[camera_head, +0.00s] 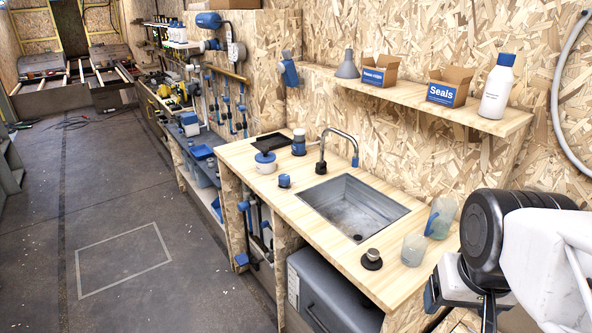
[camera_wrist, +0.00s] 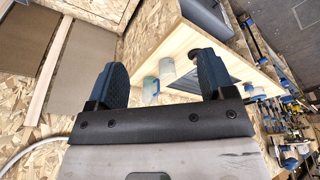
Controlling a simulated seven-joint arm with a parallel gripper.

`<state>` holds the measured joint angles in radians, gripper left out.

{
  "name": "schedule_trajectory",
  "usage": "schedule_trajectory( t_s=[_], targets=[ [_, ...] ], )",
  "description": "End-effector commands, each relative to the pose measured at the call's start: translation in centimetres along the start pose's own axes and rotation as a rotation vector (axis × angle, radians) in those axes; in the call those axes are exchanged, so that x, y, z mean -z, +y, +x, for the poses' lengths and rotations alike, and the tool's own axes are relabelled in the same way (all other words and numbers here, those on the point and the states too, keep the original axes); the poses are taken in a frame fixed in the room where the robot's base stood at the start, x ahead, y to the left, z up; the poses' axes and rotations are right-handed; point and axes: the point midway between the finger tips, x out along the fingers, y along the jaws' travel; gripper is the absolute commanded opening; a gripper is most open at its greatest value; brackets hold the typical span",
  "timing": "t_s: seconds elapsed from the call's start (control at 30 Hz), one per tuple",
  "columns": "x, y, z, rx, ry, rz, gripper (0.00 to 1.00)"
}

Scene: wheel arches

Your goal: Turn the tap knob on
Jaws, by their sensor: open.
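The dark curved tap (camera_head: 338,140) with a blue tip stands at the back left edge of the sink (camera_head: 362,205). A small blue knob (camera_head: 284,182) sits on the wooden counter left of the sink. A dark round knob (camera_head: 372,260) sits on the counter in front of the sink; I cannot tell which knob works the tap. My gripper (camera_head: 432,296) is at the lower right, beyond the counter's right end and apart from both knobs. In the wrist view its two blue-padded fingers (camera_wrist: 163,76) are spread and empty, with part of the sink (camera_wrist: 185,86) behind them.
Two clear jars, a nearer one (camera_head: 414,249) and a taller one (camera_head: 441,216), stand between the sink and my arm. A shelf (camera_head: 420,98) with boxes overhangs the back.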

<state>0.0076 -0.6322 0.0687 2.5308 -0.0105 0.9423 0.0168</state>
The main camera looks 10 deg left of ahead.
Motion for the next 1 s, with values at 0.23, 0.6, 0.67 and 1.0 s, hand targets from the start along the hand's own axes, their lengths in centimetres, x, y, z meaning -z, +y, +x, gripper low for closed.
schedule_trajectory(
  t_s=[0.23,0.6,0.67,1.0],
  targets=[
    [1.9,-0.4,-0.4,0.003,-0.007,-0.021,0.75],
    [9.8,-2.3,-1.6,0.014,-0.032,-0.109,0.75],
    [11.2,-2.7,-1.7,0.016,-0.036,-0.125,0.75],
    [19.3,-5.5,-1.5,0.027,-0.063,-0.215,0.75]
  ],
)
